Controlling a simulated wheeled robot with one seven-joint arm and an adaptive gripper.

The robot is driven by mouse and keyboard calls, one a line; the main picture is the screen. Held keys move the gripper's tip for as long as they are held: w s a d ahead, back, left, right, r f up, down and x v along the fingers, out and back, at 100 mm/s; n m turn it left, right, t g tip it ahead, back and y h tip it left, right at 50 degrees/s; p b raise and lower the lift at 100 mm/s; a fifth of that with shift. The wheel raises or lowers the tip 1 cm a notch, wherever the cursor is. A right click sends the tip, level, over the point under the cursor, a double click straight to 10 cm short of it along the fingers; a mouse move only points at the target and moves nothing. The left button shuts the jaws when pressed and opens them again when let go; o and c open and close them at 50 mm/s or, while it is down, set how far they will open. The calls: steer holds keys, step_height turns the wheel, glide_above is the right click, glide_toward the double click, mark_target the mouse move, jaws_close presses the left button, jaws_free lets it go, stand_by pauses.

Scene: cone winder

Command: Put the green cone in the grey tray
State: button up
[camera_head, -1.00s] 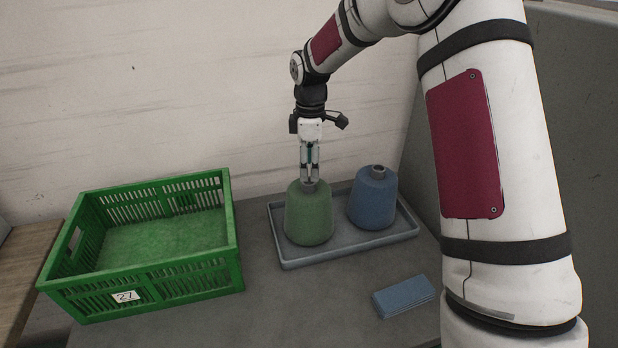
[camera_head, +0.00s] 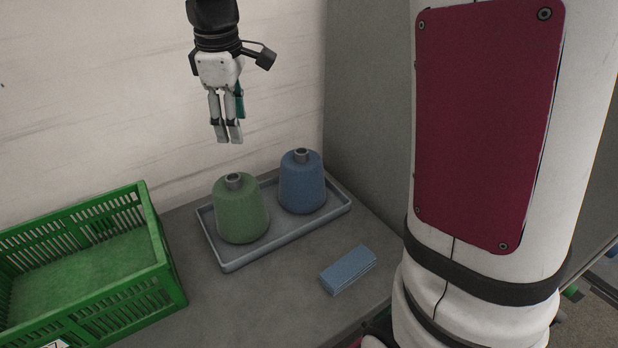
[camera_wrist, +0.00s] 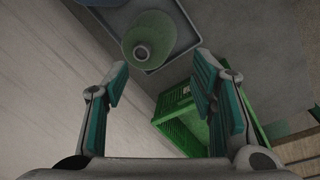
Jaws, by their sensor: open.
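The green cone (camera_head: 240,211) stands upright in the left part of the grey tray (camera_head: 225,263), to the left of the blue cone (camera_head: 302,184). My gripper (camera_head: 231,141) is above the green cone and clear of it, with nothing held. In the wrist view my gripper (camera_wrist: 163,85) shows its two fingers spread apart. The green cone (camera_wrist: 149,32) is seen there from above, beyond the fingertips, with its grey tube end towards me. The grey tray (camera_wrist: 190,56) lies beneath it.
A green crate (camera_head: 150,240) stands to the left of the tray, and shows in the wrist view (camera_wrist: 180,120). A wall is close behind.

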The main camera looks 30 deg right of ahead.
steer(key=s+r+m+t, duration=0.1)
steer(key=s+m+t, duration=0.2)
steer(key=s+m, duration=0.7)
steer(key=shift+s+d+r+t+y, duration=0.35)
steer(key=shift+s+d+t+y, duration=0.1)
steer(key=shift+s, duration=6.8)
